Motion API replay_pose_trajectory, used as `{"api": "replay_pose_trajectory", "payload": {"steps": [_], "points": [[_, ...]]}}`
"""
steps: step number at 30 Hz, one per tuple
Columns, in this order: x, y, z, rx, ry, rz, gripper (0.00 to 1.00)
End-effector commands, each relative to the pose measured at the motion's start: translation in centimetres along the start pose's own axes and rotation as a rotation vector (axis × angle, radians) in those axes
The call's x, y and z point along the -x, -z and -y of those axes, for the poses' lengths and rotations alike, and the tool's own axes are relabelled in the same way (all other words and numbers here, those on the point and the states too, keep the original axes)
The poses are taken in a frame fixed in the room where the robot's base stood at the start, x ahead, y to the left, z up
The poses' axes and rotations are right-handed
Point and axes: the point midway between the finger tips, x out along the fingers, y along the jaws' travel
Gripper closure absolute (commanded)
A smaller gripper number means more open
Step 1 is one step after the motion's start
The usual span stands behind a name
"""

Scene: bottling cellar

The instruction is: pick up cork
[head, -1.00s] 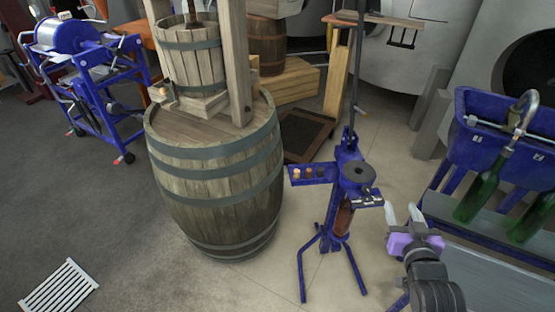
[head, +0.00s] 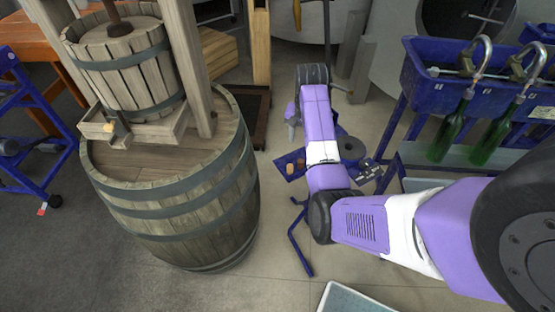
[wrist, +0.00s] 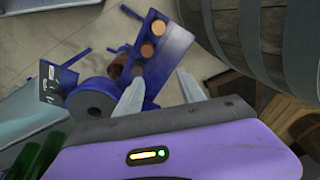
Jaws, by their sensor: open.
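Light brown corks (head: 290,167) sit in the blue tray (head: 283,175) of the floor corker; two show clearly in the wrist view (wrist: 158,28), in round holes of the tray (wrist: 170,55), with darker round shapes beside them. My gripper (head: 292,124) hangs above and beside the tray, partly hidden by my arm. In the wrist view its two pale fingers (wrist: 160,92) are apart with nothing between them, and the corks lie beyond the fingertips. The corker's round dark disc (wrist: 92,98) is left of the fingers there. My forearm hides much of the corker in the head view.
A large wooden barrel (head: 190,215) bearing a basket press (head: 125,65) stands left of the corker. A small orange-brown piece (head: 117,128) lies in the press's spout. A blue filler (head: 410,85) with green bottles (head: 450,135) stands right.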

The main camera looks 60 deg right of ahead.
Motion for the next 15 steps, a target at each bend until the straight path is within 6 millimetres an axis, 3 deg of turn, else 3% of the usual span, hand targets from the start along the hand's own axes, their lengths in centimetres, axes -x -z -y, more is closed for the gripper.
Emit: {"api": "replay_pose_trajectory", "payload": {"steps": [6,15], "points": [[-0.1,-2.5,-1.1,-0.034,-0.05,0.103,0.53],[-2.7,-3.0,-1.4,-0.042,-0.053,0.109,0.53]]}}
